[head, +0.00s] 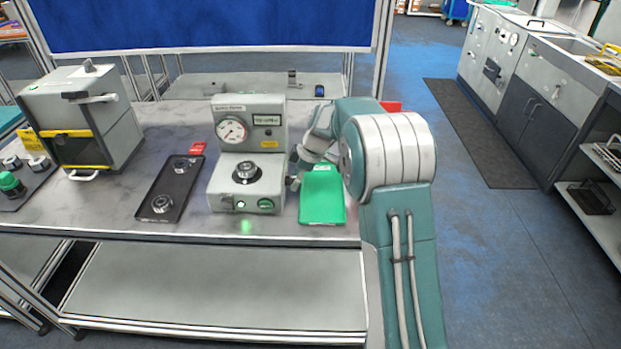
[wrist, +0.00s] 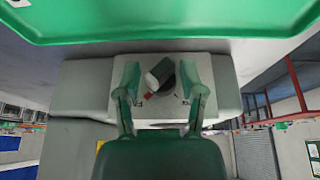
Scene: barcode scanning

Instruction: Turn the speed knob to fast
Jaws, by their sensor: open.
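A grey test machine (head: 229,185) stands on the workbench, with a round gauge on its upper part. In the wrist view, its grey side panel (wrist: 90,85) faces my gripper (wrist: 164,78). A dark knob-like part with a light end and a red mark (wrist: 160,73) shows on that panel between my two fingers; it appears to be the speed knob. My gripper is open, with one finger on each side of it. I cannot tell whether they touch it, and no speed marks are readable. In the head view my gripper (head: 295,172) is at the machine's right side, partly hidden by my arm.
A green tray (head: 322,200) lies right of the machine, under my arm. A black tray (head: 172,187) with round parts and a grey box (head: 90,120) stand to the left.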

